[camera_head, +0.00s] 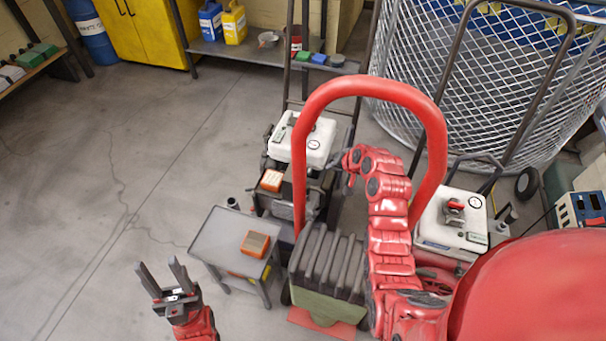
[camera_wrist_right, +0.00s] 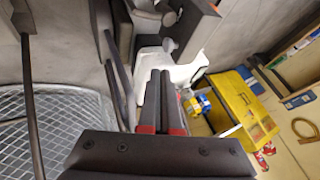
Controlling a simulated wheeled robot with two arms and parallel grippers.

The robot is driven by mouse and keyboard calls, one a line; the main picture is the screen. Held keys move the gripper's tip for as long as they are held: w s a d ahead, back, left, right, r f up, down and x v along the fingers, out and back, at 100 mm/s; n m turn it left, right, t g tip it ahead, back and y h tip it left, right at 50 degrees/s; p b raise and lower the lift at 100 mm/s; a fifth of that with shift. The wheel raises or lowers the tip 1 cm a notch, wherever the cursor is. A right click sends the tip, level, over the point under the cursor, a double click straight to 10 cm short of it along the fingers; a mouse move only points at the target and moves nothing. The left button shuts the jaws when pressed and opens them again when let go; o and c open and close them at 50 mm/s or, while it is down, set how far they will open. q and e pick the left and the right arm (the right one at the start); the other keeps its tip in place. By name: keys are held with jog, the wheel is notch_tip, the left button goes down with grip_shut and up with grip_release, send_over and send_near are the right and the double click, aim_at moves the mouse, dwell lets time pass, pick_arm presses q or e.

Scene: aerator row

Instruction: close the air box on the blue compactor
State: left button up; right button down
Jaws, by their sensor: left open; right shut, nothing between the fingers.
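No machine in view shows a clearly blue body, so I cannot tell which is the blue compactor. A machine with a white top (camera_head: 302,140) stands beyond the red loop handle. An orange-topped block (camera_head: 271,180), possibly its air box with the filter showing, sits at its near-left side; a lid's position is unclear. My right gripper (camera_head: 345,168) is just right of that machine, partly hidden by my wrist. In the right wrist view its fingers (camera_wrist_right: 162,95) are shut and empty, pointing at white and dark machine parts. My left gripper (camera_head: 160,272) is open over bare floor.
A small grey table (camera_head: 218,236) holds an orange block (camera_head: 255,244). A red loop handle (camera_head: 375,85) rises near my right arm. Another white-topped machine (camera_head: 452,222) stands right. A wire mesh cage (camera_head: 490,110) is behind. The left floor is clear.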

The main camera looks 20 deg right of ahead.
aim_at(308, 169)
jog(key=w+a+f+b, duration=0.1)
jog(key=w+f+b, duration=0.1)
jog(key=w+a+f+b, duration=0.2)
jog(key=w+f, duration=0.1)
jog(key=w+a+f+b, duration=0.1)
jog(key=w+f+b, duration=0.1)
jog(key=shift+w+a+f+b, duration=0.2)
jog(key=shift+a+f+b, duration=0.05)
jog(key=shift+f+b, duration=0.15)
jog(key=shift+w+a, duration=0.3)
jog(key=shift+a, duration=0.1)
jog(key=shift+r, duration=0.1)
